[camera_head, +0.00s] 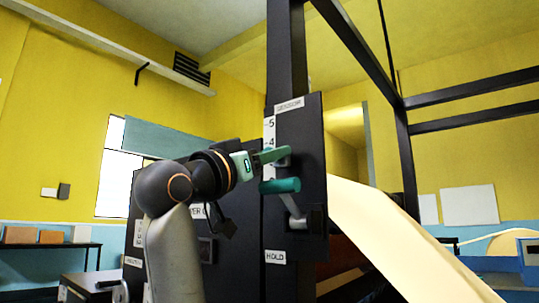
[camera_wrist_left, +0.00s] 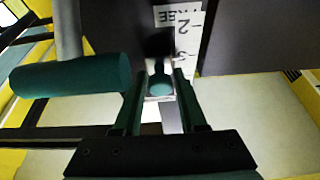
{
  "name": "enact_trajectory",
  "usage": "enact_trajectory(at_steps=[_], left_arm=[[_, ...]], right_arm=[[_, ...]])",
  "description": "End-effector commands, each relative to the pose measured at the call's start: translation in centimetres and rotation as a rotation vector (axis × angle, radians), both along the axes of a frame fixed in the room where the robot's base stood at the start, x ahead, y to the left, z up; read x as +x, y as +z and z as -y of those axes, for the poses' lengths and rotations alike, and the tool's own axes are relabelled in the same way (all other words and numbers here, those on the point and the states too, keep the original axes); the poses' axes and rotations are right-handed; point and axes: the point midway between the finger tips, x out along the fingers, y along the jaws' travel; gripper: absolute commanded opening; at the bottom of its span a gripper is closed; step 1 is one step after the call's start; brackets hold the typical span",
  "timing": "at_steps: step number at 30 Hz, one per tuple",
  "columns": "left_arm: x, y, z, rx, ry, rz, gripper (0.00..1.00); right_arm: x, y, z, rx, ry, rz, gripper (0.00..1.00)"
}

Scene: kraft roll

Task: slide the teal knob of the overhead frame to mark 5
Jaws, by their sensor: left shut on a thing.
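The teal knob (camera_wrist_left: 160,89) sits between the fingertips of my left gripper (camera_wrist_left: 158,95) in the left wrist view. My left gripper (camera_head: 274,156) is shut on it. In the head view the fingers hide most of the knob, at the front of the dark panel of the overhead frame (camera_head: 309,130). A white scale strip (camera_head: 269,132) runs up this panel, with 5 and 4 readable above the fingers. In the wrist view the strip (camera_wrist_left: 182,28) shows FREE, 2 and a partly covered 3 near the knob. My right gripper is not in view.
A lever with a thick teal handle (camera_head: 280,186) stands out just below my left gripper; it also shows at left in the wrist view (camera_wrist_left: 72,76). A HOLD label (camera_head: 275,257) is lower down. A pale paper sheet (camera_head: 400,240) slopes down to the right.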

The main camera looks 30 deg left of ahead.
Motion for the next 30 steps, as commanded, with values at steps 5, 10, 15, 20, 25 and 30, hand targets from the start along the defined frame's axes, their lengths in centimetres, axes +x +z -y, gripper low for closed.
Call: enact_trajectory(at_steps=[5,10,15,20,25,30], left_arm=[[-0.04,0.04,-0.07,-0.001,0.002,0.001,0.00],[-0.04,0.04,-0.07,-0.001,0.002,0.001,0.00],[-0.05,0.05,-0.08,-0.001,0.002,0.002,0.00],[-0.05,0.06,-0.09,-0.001,0.002,0.002,0.00],[-0.06,0.06,-0.10,-0.001,0.002,0.002,0.00],[-0.09,0.57,-0.10,-0.001,0.002,0.003,0.00]], right_arm=[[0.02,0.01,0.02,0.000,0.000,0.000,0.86],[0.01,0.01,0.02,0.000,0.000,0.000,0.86],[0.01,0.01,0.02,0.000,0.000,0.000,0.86],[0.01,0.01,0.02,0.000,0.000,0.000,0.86],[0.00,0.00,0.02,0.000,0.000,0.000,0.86],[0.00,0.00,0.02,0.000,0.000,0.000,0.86]])
